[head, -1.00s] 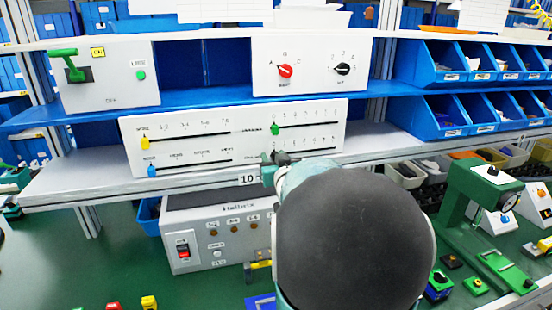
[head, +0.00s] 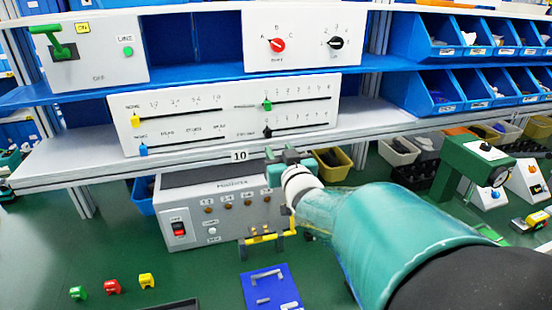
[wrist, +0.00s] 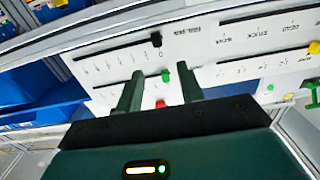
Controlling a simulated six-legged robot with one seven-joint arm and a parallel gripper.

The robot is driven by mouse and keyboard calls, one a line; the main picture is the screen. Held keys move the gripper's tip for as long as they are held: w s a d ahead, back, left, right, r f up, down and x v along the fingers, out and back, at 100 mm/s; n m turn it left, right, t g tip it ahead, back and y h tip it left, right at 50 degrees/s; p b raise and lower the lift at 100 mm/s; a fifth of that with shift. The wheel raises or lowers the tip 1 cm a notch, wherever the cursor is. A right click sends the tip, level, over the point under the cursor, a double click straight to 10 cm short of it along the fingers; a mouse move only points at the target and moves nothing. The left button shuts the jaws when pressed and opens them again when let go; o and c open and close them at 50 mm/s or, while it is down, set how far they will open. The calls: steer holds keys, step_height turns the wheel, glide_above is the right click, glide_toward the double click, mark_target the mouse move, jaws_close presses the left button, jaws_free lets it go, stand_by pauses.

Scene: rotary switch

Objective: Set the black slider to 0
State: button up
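The black slider (head: 267,131) sits at the left end of the lower right slot on the white slider panel (head: 325,88), at the 0 end of its scale. In the wrist view, turned about upside down, the black slider (wrist: 156,39) is at the right end of its slot. The green slider (head: 267,105) is just above it in the head view and also shows in the wrist view (wrist: 166,76). My gripper (head: 287,155) is in front of and below the panel's lower edge, apart from the black slider. In the wrist view its fingers (wrist: 159,90) are spread and empty.
The shelf edge with the 10 label (head: 240,156) runs below the panel. A grey power box (head: 215,207) stands beneath it, close to my gripper. The yellow slider (head: 136,121) and blue slider (head: 143,150) are at the panel's left. Blue bins (head: 440,90) stand at the right.

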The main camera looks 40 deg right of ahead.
steer(key=v, duration=0.3)
steer(key=shift+s+a, duration=0.1)
steer(key=shift+s, duration=0.15)
stand_by(0.4)
steer(key=w+a+f+n+g+y, duration=0.1)
steer(key=a+f+g+y, duration=0.15)
steer(key=a, duration=0.55)
steer(key=a+f+n+g+y, duration=0.2)
steer(key=a+g+y, duration=0.1)
steer(key=a, duration=0.6)
steer(key=s+a+f+n+g+y, duration=0.1)
steer(key=s+a+g, duration=0.1)
steer(key=s+a, duration=0.2)
steer(key=s+a+f+n+g+y, duration=0.1)
steer(key=s+a, duration=0.3)
steer(key=a, duration=0.5)
steer(key=shift+s+a+n+g+y, duration=0.15)
steer(key=shift+s+n+g+y, duration=0.25)
steer(key=shift+g+y, duration=0.35)
steer(key=shift+f, duration=0.15)
